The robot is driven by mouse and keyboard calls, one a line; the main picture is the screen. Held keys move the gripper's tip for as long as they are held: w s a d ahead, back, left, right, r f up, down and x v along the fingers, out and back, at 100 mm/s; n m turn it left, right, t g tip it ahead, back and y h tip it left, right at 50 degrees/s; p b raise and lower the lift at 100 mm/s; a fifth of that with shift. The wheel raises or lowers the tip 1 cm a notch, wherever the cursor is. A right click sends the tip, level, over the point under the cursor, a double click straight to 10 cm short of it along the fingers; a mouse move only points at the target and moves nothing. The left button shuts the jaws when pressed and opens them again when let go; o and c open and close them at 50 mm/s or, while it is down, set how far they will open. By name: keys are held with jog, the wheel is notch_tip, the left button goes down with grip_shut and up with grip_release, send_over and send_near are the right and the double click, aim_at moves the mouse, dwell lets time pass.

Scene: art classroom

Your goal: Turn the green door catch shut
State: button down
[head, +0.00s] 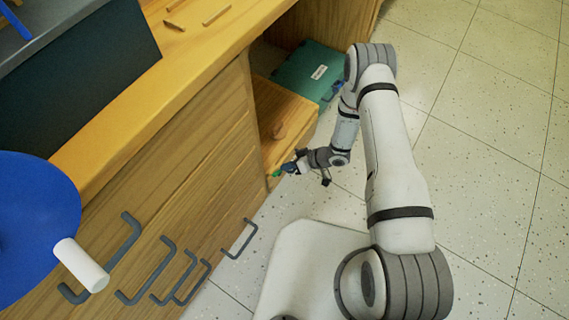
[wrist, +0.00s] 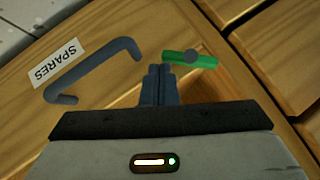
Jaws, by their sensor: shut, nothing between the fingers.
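The green door catch (wrist: 178,56) is a short bar with a grey round pivot on the wooden door front, close to the door's edge. It lies nearly level in the wrist view. In the head view only a small green bit of the catch (head: 277,174) shows at my gripper's tip. My gripper (wrist: 160,69) is shut and empty, its fingertips at the left end of the catch; I cannot tell whether they touch it. In the head view my gripper (head: 287,169) is at the front of the low wooden cabinet (head: 283,103).
A dark grey bar handle (wrist: 92,68) and a white SPARES label (wrist: 55,63) are left of the catch. Several grey handles (head: 147,272) stick out from the nearer cabinet front. A teal box (head: 305,68) lies behind my gripper. The speckled floor (head: 470,150) at right is clear.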

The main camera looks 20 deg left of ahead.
jog(key=shift+r, duration=0.15)
jog(key=shift+r+p, duration=0.6)
jog(key=shift+r, duration=0.1)
jog(key=shift+w+r, duration=0.15)
jog(key=shift+r, duration=0.05)
jog(key=w+d+r+p, duration=0.4)
jog(key=d+r, duration=0.3)
jog(key=d, duration=0.2)
jog(key=shift+w+r+p, duration=0.2)
jog(key=shift+w+p, duration=0.15)
jog(key=shift+w, duration=0.1)
